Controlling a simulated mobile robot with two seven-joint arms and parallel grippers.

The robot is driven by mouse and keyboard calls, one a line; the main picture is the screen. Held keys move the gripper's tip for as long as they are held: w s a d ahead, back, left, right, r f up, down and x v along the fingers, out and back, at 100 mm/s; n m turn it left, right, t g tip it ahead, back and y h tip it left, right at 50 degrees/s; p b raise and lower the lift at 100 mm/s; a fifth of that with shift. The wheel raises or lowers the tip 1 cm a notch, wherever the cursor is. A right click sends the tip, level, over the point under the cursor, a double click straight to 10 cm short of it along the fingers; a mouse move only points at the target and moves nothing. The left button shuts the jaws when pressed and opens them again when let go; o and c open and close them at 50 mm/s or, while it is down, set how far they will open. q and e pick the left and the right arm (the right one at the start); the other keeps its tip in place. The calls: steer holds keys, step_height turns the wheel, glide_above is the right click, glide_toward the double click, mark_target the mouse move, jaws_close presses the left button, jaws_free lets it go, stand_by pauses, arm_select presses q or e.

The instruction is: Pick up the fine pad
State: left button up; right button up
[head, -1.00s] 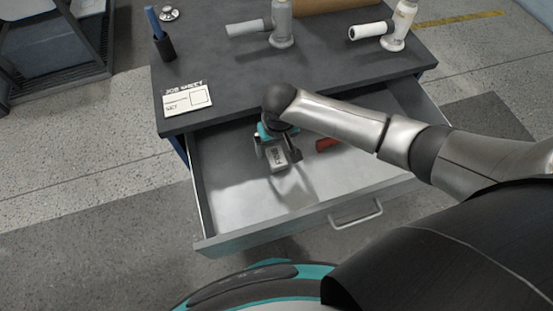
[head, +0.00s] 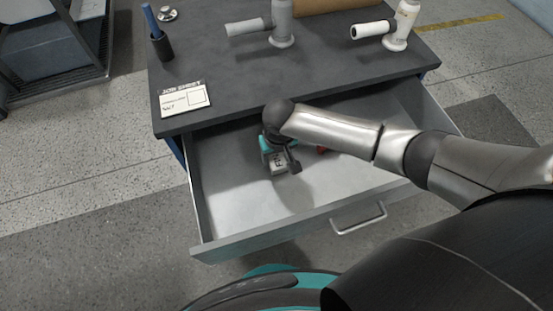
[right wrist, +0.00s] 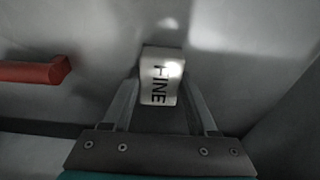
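The fine pad (head: 279,166) is a small pale block marked "FINE" in the open drawer (head: 235,205). In the right wrist view the pad (right wrist: 162,75) is straight ahead, its dark lettering running sideways. My right gripper (head: 281,163) is low in the drawer at the pad. In the right wrist view the right gripper's fingers (right wrist: 162,92) lie one on each side of the pad, very close to its edges. I cannot tell whether they press on it. My left gripper is not in view.
A red object (head: 322,150) lies in the drawer beside the pad, partly hidden by my right arm; it also shows in the right wrist view (right wrist: 35,71). The dark desktop (head: 260,75) above holds a job sheet (head: 185,99), pen cup (head: 162,46) and two tools. The drawer's front is clear.

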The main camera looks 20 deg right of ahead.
mark_target(276, 158)
steer(key=c, duration=0.9)
steer(key=shift+o, duration=0.2)
step_height(276, 158, up, 20)
steer(key=p, duration=0.7)
